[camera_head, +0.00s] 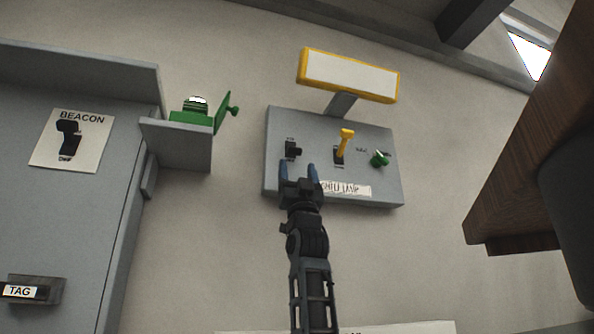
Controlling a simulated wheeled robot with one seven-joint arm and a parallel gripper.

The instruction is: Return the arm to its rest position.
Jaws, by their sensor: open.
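My gripper (298,168) is in the camera_head view, at the end of my dark arm, which rises from the bottom middle. Its two blue fingers are apart, with nothing seen between them. They overlap the lower left of a grey wall panel (280,125), just below a small black switch (292,149). I cannot tell whether the fingers touch the panel. The panel also bears a yellow lever (345,143), a green knob (379,159) and a white label (346,189), partly covered by the gripper.
A yellow-framed lamp (348,75) stands above the panel. On the left are a grey cabinet (80,210) with a BEACON switch plate (90,150), a TAG drawer handle (30,290) and a shelf with a green box (190,115). A brown wooden piece (530,170) juts in at right. Bare wall lies between.

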